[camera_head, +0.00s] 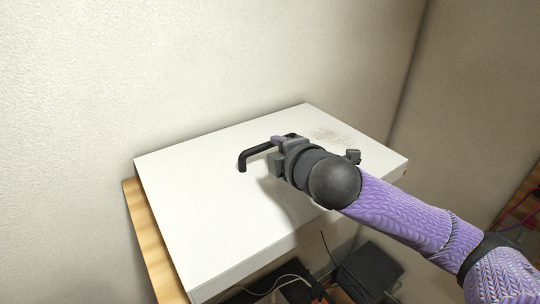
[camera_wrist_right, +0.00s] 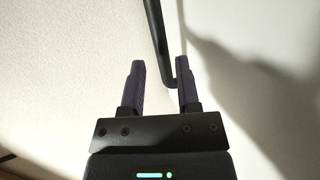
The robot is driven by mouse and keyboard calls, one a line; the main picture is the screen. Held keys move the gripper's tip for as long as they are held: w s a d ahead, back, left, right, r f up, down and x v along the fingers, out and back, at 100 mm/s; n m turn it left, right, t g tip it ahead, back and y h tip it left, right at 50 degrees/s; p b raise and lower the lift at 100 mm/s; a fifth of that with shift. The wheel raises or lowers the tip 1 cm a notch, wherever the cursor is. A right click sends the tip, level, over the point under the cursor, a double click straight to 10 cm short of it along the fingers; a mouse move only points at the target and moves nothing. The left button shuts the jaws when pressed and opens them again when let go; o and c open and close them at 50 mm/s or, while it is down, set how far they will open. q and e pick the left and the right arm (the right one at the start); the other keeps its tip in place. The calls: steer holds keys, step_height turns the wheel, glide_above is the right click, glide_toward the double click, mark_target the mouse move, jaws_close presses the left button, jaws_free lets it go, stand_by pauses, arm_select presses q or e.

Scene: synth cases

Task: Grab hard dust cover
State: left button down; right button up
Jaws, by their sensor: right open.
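The hard dust cover (camera_head: 200,190) is a white, flat-topped box shape against the wall, with a black bar handle (camera_head: 256,153) on its top. My right gripper (camera_head: 282,146) is over the cover at the handle's right end, and its arm hides that part of the handle. In the right wrist view, the handle (camera_wrist_right: 157,35) runs between the two open fingers (camera_wrist_right: 162,68), closer to the right finger. The jaws are apart and not closed on it. My left gripper is in neither view.
A greyish dusty smudge (camera_head: 336,135) marks the cover's top at the back right. A wooden surface (camera_head: 150,245) shows under the cover's left edge. Dark boxes (camera_head: 370,268) and cables lie below the front edge. Pale walls (camera_head: 200,70) stand behind and to the right.

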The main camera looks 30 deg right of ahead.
mark_target(272, 146)
steer(key=p+x, duration=0.1)
steer(key=x, duration=0.4)
steer(key=shift+d+p, duration=0.15)
steer(key=shift+p, duration=0.2)
steer(key=shift+w+f, duration=0.15)
steer(key=shift+w, duration=0.2)
steer(key=shift+s, duration=0.2)
jaws_close()
stand_by(0.4)
